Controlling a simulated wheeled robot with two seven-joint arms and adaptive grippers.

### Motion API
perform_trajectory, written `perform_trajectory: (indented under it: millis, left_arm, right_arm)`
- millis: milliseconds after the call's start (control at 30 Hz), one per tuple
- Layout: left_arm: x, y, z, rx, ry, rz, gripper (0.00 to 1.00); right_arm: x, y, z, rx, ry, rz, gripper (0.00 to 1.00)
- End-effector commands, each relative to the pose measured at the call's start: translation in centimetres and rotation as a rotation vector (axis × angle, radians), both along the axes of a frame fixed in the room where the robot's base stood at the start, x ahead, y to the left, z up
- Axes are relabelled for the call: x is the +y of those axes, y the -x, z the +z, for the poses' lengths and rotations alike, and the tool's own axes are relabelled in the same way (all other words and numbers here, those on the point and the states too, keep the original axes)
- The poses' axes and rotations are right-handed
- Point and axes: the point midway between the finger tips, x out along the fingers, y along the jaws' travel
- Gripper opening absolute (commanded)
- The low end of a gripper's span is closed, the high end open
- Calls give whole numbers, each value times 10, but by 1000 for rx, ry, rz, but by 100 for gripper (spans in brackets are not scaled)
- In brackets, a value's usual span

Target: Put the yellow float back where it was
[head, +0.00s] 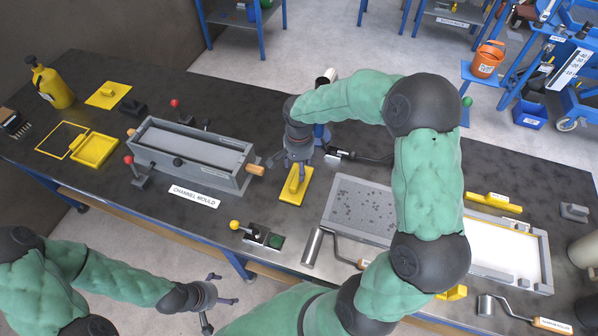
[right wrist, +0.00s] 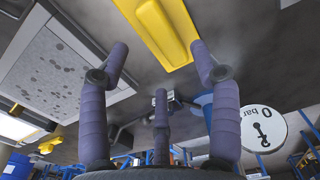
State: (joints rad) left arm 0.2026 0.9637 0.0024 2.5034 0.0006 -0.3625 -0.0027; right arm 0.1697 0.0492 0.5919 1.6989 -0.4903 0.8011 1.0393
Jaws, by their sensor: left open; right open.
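A yellow float (head: 293,190) with a raised yellow handle lies on the dark bench, just right of the channel mould (head: 190,157). My right gripper (head: 298,164) is above its far end, fingers pointing down, open and empty. In the right wrist view the float (right wrist: 165,32) shows beyond the spread fingertips, apart from them. A second long yellow tool (head: 494,202) with a handle lies by the white tray on the right. An empty yellow rectangular outline (head: 62,140) is marked on the bench at the left. My left gripper (head: 213,302) is open and empty in front of the bench.
A yellow tray (head: 94,150) and yellow plate (head: 107,95) lie at the left near a yellow bottle (head: 52,86). Red-knobbed levers (head: 139,176) flank the mould. A yellow-knobbed lever box (head: 263,236), a roller (head: 312,247) and a grey speckled slab (head: 357,208) lie nearby.

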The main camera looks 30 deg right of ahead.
Motion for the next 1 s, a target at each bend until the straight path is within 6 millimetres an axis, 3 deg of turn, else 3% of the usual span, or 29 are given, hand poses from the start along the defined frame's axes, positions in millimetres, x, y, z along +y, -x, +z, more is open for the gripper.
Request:
perform_trajectory:
  millis: [100,300,1000]
  left_arm:
    - [0,0,7,0,0,0,92]
    - [0,0,10,0,0,0,92]
    - [0,0,14,0,0,0,92]
  right_arm:
    - [0,0,24,-3,0,1,63]
    - [0,0,43,-1,-1,1,63]
    - [0,0,50,1,-1,1,63]
